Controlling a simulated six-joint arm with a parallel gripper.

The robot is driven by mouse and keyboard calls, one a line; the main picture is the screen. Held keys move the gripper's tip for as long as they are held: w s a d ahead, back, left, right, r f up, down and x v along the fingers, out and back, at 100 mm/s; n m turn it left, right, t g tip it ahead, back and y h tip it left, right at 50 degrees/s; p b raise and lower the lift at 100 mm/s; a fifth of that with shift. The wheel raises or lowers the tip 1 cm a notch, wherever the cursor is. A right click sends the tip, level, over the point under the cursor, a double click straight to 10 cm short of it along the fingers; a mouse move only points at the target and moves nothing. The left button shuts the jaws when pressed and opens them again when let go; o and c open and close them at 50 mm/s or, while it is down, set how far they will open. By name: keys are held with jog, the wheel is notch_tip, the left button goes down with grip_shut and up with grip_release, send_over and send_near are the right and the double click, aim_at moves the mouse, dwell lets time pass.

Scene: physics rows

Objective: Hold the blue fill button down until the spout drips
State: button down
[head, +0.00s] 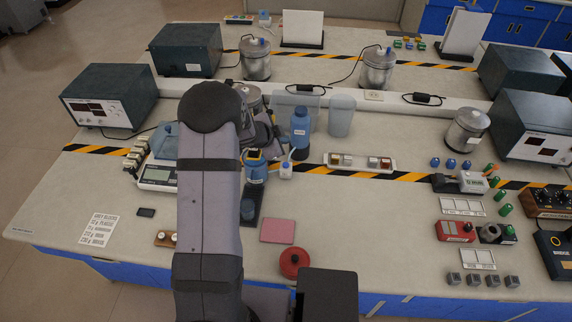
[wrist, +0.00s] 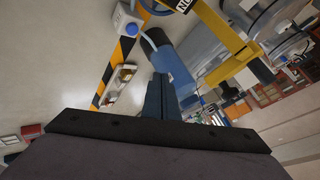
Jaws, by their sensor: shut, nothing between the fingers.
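The blue fill button (wrist: 131,28) sits on a small white box (wrist: 122,18) at the top left of the wrist view. In the head view the white box (head: 286,172) stands right of my arm, beside a blue bottle (head: 300,125). A pale tube runs from the box. My gripper (wrist: 160,79) is shut and empty, its fingertips apart from the button and overlapping the blue bottle (wrist: 178,72) in the picture. In the head view my arm mostly hides the gripper. A blue cup (head: 248,208) stands on a dark base (head: 256,192). The spout's outlet and any drip cannot be made out.
A clear container (head: 341,115) stands right of the bottle. A white tray of small jars (head: 345,161) lies farther right. A pink pad (head: 277,230) and a red round object (head: 294,262) lie near the front edge. The bench right of the pad is fairly clear.

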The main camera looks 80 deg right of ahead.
jog(key=shift+f, duration=0.1)
dwell(0.3)
jog(key=b, duration=0.8)
send_over(284, 168)
notch_tip(284, 168, down, 7)
jog(key=shift+f, duration=0.1)
jog(key=shift+f+b, duration=0.55)
jog(key=shift+f, duration=0.2)
jog(key=shift+f, duration=0.1)
dwell(1.1)
jog(key=shift+f, duration=0.35)
jog(key=shift+f+b, duration=0.45)
jog(key=shift+b, duration=0.05)
dwell(3.5)
